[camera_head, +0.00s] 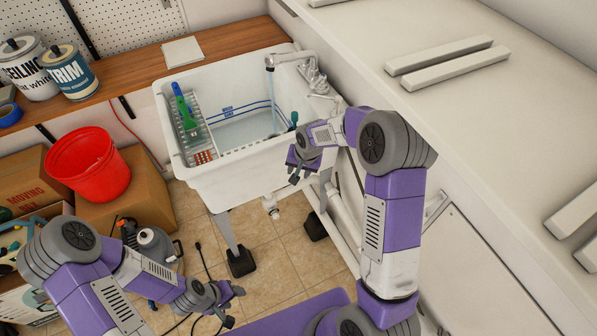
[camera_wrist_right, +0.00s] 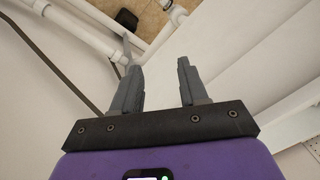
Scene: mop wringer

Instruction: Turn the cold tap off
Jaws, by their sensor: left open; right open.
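The metal tap (camera_head: 300,62) is mounted at the back right of the white utility sink (camera_head: 188,162). Its spout reaches left over the basin, and a thin stream of water (camera_head: 273,100) appears to fall from it. The handles near the tap's base are small, and I cannot tell which is the cold one. My right gripper (camera_head: 293,168) is open and empty, beside the sink's front right corner and below the tap. In the right wrist view its two fingers (camera_wrist_right: 159,68) are apart with nothing between them. My left gripper (camera_head: 234,304) is open and empty, low over the floor.
A red bucket (camera_head: 90,165) stands on cardboard boxes at the left. White pipes (camera_wrist_right: 95,30) run below the right gripper. A white counter (camera_head: 480,130) borders the right side.

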